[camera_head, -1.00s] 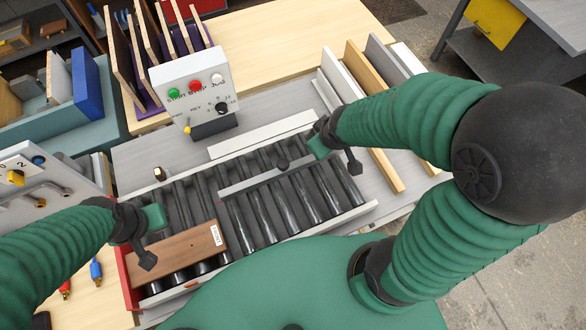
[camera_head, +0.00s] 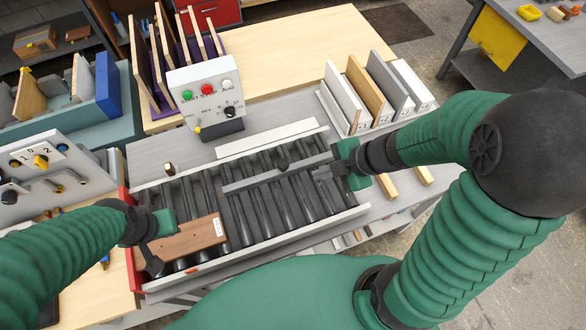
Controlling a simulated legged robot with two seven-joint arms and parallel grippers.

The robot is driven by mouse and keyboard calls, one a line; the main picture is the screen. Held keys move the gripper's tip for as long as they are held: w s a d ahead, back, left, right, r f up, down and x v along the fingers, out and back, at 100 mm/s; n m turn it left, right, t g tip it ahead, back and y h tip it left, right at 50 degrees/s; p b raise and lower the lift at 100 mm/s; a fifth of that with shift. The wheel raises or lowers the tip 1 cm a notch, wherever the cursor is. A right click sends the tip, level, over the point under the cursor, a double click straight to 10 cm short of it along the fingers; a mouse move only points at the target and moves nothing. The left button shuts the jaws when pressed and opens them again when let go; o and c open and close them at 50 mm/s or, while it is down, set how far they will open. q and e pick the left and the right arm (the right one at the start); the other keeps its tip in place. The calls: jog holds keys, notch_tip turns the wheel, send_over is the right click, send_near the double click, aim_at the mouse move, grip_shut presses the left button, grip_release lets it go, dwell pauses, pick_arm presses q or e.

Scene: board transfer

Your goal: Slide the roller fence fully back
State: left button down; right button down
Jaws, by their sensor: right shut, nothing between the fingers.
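The roller fence (camera_head: 250,180) is a grey bar lying slantwise across the black rollers (camera_head: 262,210), with a dark round knob (camera_head: 283,166) on it. A pale rail (camera_head: 265,140) runs behind the rollers, apart from the bar. My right gripper (camera_head: 319,174) is shut and empty at the bar's right end, on its near side; I cannot tell whether it touches. A brown board (camera_head: 190,240) with a white label lies on the rollers at the left. My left gripper (camera_head: 154,264) hangs at the board's left end; its finger gap is hidden.
A control box (camera_head: 205,90) with green, red and white buttons stands behind the rollers. Upright boards (camera_head: 342,95) stand in a rack at the back right. A grey panel with knobs (camera_head: 45,170) is at the left.

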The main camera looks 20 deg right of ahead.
aim_at(283, 169)
jog(key=b+x, duration=0.1)
jog(key=x, duration=0.8)
jog(key=shift+f+b, duration=0.35)
jog(key=shift+b, duration=0.05)
jog(key=w, duration=0.1)
jog(key=w+a+p, duration=0.1)
jog(key=w, duration=0.1)
jog(key=shift+w+f, duration=0.15)
jog(key=shift+w, duration=0.15)
jog(key=shift+w+f, duration=0.1)
jog(key=shift+w, duration=0.25)
